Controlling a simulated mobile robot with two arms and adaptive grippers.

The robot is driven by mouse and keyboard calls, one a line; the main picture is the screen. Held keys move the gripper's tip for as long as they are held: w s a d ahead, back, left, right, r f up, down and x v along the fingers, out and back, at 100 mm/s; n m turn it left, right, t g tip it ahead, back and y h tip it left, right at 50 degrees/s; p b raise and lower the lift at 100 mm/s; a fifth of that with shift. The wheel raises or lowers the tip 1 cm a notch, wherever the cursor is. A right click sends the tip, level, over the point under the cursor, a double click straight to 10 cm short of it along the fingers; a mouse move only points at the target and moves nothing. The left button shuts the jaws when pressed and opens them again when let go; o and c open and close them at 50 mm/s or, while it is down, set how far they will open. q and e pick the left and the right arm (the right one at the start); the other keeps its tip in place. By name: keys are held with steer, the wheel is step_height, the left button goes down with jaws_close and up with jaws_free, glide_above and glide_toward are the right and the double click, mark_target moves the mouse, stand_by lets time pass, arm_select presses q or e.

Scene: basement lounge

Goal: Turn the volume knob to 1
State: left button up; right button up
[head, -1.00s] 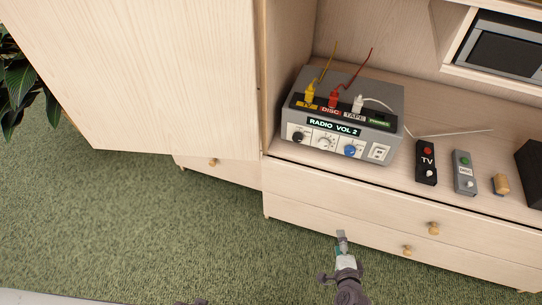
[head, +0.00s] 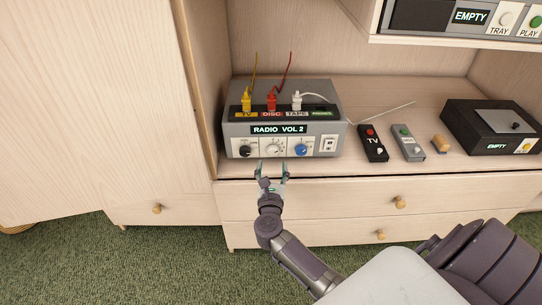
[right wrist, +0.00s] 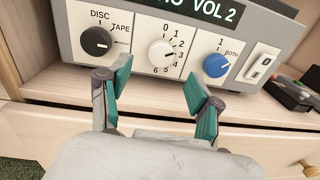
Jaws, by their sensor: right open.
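The grey radio unit (head: 240,128) stands on the cabinet shelf, its display reading "RADIO VOL 2". The white volume knob (head: 273,150) is the middle one on its front, with a 0 to 6 scale; in the right wrist view the knob (right wrist: 162,53) shows between and beyond my fingers. A black selector knob (right wrist: 97,41) is on its left and a blue knob (right wrist: 215,65) on its right. My right gripper (head: 272,170) is open and empty, just in front of and slightly below the volume knob; its teal fingertips (right wrist: 158,82) show apart. My left gripper is not in view.
Yellow, red and white plugs stand in the radio's top. A TV remote (head: 373,147), a grey remote (head: 408,147), a wooden peg (head: 440,144) and a black box (head: 490,128) lie to the right. Drawers (head: 330,198) are below; a cabinet door (head: 90,100) stands left.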

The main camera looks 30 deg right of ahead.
mark_target(273, 154)
steer(key=x, duration=0.4)
steer(key=shift+w+d, duration=0.2)
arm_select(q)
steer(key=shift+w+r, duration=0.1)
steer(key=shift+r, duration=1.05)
arm_select(e)
steer(key=shift+w+d, duration=0.4)
steer(key=shift+w, duration=0.15)
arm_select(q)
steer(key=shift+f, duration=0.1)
arm_select(e)
steer(key=c, duration=1.1)
